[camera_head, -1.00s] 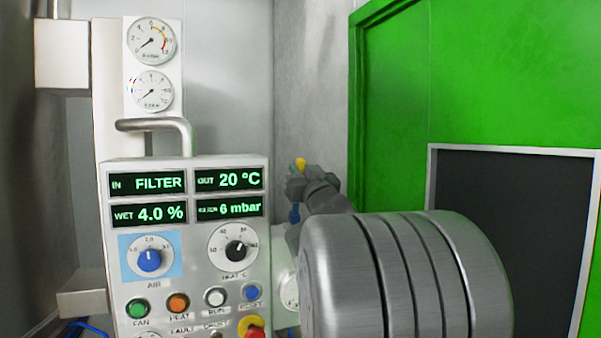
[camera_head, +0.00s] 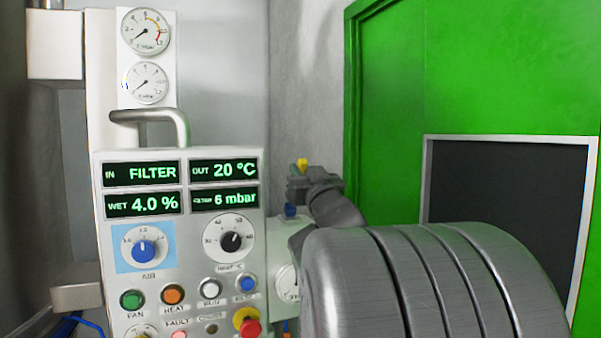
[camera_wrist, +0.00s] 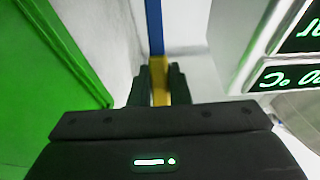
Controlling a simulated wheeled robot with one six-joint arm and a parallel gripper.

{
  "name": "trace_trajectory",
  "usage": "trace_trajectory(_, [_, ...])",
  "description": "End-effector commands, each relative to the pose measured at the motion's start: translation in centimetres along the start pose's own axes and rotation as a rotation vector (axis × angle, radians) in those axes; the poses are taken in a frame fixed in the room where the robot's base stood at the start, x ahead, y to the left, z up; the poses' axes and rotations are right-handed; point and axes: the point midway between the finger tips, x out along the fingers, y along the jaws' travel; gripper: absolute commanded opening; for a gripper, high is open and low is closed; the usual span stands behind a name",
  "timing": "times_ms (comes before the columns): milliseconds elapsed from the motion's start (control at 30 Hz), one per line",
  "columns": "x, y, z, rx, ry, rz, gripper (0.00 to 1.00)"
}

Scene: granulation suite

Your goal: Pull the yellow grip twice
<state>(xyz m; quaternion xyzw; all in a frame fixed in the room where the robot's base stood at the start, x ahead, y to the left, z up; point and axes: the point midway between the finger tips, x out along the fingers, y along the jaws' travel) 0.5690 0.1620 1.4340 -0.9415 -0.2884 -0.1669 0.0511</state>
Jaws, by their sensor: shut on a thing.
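The yellow grip (camera_wrist: 159,80) is at the lower end of a blue strap or rod in the wrist view. My gripper (camera_wrist: 158,88) is shut on it, with one dark finger on each side. In the head view the top of the yellow grip (camera_head: 302,164) shows just above my gripper (camera_head: 312,182), beside the wall behind the control panel. A small blue part (camera_head: 290,210) shows below the gripper. My arm hides much of the area right of the panel.
The control panel (camera_head: 180,240) stands at left, with lit displays, knobs, coloured buttons and a red emergency button (camera_head: 247,326). Two gauges (camera_head: 146,55) are above it. A green door frame (camera_head: 385,110) with a dark window stands at right.

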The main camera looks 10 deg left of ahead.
Motion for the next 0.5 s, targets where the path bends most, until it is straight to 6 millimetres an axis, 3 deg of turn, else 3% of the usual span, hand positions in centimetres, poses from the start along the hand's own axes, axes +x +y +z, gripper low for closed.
trace_trajectory(200, [-2.0,0.0,0.9,0.0,-0.004,0.001,0.04])
trace_trajectory(500, [-2.1,0.0,0.9,0.001,-0.004,0.001,0.04])
